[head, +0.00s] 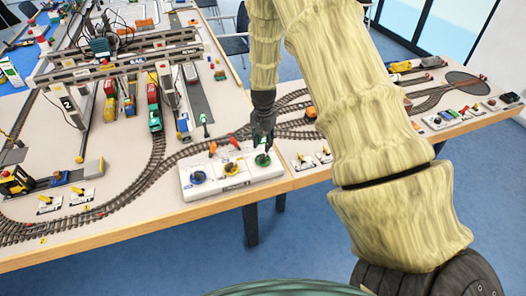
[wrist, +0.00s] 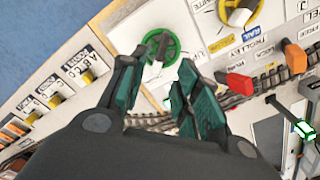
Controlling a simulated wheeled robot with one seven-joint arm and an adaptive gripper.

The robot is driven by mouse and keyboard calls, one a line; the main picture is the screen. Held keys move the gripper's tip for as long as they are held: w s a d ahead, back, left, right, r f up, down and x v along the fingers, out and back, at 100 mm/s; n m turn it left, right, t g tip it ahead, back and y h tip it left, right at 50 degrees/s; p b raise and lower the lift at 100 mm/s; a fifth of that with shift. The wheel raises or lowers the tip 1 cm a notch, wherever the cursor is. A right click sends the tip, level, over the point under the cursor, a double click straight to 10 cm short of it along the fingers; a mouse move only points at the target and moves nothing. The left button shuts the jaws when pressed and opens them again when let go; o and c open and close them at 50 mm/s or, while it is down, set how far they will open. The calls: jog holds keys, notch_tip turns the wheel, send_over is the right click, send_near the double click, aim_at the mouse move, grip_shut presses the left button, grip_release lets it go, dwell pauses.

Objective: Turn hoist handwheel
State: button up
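A white control panel (head: 222,184) with handwheels lies near the table's front edge. Its green handwheel (head: 263,160) is at the right end and also shows in the wrist view (wrist: 170,62), between and beyond my fingertips. A yellow handwheel (head: 231,169) is in the middle and a blue one (head: 197,178) at the left. I cannot read which label says hoist. My gripper (head: 262,142) points down just over the green handwheel. In the wrist view my gripper (wrist: 163,62) is open, its fingers apart with nothing between them. Whether a fingertip touches the wheel cannot be told.
Red and orange levers (wrist: 240,84) stand behind the panel. Small yellow-knobbed switches (wrist: 58,100) lie to its right in the head view (head: 303,162). Curved model track (head: 140,190) runs behind. The model gantry crane (head: 120,65) with coloured containers stands at the back left.

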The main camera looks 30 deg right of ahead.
aim_at(263, 154)
jog(key=shift+s+f+p, duration=0.1)
jog(key=shift+f+p, duration=0.85)
jog(key=shift+f, duration=2.2)
grip_shut()
